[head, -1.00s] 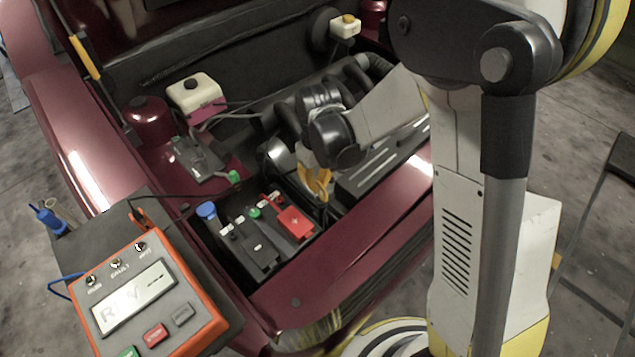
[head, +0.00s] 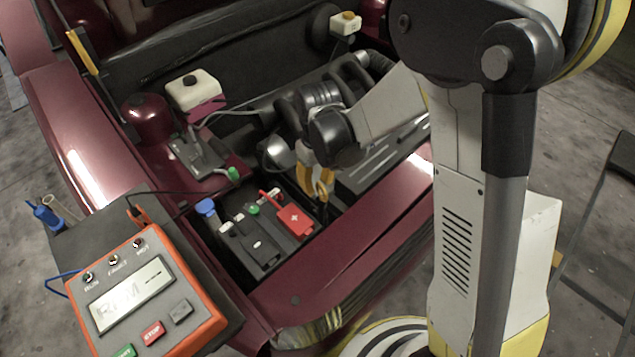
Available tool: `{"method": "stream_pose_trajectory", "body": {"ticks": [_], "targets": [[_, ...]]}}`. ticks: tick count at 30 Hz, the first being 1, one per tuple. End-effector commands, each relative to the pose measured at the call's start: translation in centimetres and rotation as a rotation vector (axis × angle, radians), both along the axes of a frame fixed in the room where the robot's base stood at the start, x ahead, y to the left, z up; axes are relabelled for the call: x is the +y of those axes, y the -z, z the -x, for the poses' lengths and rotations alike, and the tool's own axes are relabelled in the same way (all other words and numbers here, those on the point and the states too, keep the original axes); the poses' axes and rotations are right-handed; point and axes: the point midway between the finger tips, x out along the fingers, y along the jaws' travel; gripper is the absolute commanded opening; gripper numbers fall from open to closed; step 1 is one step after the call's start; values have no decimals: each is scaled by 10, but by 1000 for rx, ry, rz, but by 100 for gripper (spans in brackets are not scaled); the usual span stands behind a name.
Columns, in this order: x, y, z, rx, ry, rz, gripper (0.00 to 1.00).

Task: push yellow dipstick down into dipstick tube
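My gripper (head: 318,184) hangs below my dark wrist in the engine bay, just behind the battery's red terminal cover. Yellow-orange parts show there, small and close together. I cannot tell which of them are gripper fingers and which, if any, are the yellow dipstick's handle. The dipstick tube cannot be made out; my wrist and forearm cover the area around it. Whether the gripper is open or shut does not show clearly.
The battery with its red cover (head: 293,219) sits in front of the gripper. The car's red front edge (head: 340,262) runs across the near side. A white reservoir (head: 194,92) stands back left. An orange control box (head: 146,300) is at the near left.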

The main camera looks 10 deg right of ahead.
Motion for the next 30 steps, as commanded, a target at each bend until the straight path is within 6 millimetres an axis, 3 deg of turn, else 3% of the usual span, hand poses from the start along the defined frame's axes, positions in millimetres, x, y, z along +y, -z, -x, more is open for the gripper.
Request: {"method": "stream_pose_trajectory", "body": {"ticks": [5, 12, 18, 30], "targets": [[0, -24, 1, 0, 0, 0, 31], [-1, -79, 0, 0, 0, 0, 31], [-1, -109, 0, 0, 0, 0, 31], [-1, -118, 0, 0, 0, 0, 31]]}}
